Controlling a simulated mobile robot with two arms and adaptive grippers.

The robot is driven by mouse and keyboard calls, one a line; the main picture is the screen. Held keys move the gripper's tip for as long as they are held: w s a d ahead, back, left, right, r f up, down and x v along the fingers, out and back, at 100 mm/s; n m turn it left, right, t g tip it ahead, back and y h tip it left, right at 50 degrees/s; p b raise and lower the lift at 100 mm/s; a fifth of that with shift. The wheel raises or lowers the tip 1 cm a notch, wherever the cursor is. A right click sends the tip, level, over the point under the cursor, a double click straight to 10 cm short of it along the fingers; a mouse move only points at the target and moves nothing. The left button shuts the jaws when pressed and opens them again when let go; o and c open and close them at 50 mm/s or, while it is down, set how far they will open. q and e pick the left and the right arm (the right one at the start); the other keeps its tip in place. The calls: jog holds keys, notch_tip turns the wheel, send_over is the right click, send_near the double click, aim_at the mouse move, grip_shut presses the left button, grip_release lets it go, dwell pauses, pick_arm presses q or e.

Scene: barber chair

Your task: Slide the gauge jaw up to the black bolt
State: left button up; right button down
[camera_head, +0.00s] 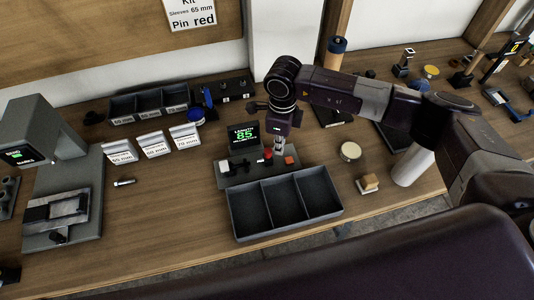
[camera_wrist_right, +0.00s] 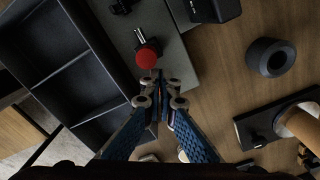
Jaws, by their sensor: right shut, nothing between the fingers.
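The grey gauge (camera_head: 222,183) stands mid-table with its lit display (camera_head: 244,134) reading 85 in green. Small black parts (camera_head: 238,165) lie on its left half; which is the black bolt and which is the jaw I cannot tell. A red knob (camera_head: 267,154) sits to their right; it also shows in the right wrist view (camera_wrist_right: 147,57), with silver pins beside it. An orange-red block (camera_head: 289,160) is at the gauge's right end. My right gripper (camera_head: 280,148) is above the gauge's right part, shut and empty. In the wrist view its fingertips (camera_wrist_right: 159,78) are just below the red knob. My left gripper is not in view.
An empty three-compartment grey tray (camera_head: 337,209) stands in front of the gauge. Labelled white packets (camera_head: 152,145) and a dark bin (camera_head: 120,106) are to the left. A round tin (camera_head: 350,151) and a small block (camera_head: 368,183) lie to the right.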

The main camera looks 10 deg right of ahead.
aim_at(269, 150)
jog(key=shift+a+b, duration=0.5)
jog(key=shift+a, duration=1.2)
jog(key=shift+s, duration=0.1)
jog(key=shift+d, duration=0.1)
jog(key=shift+d, duration=0.4)
jog(key=shift+d+r, duration=0.1)
jog(key=shift+r, duration=0.05)
notch_tip(269, 150, up, 8)
jog(key=p, duration=0.3)
jog(key=shift+p, duration=0.3)
jog(key=shift+f, duration=0.2)
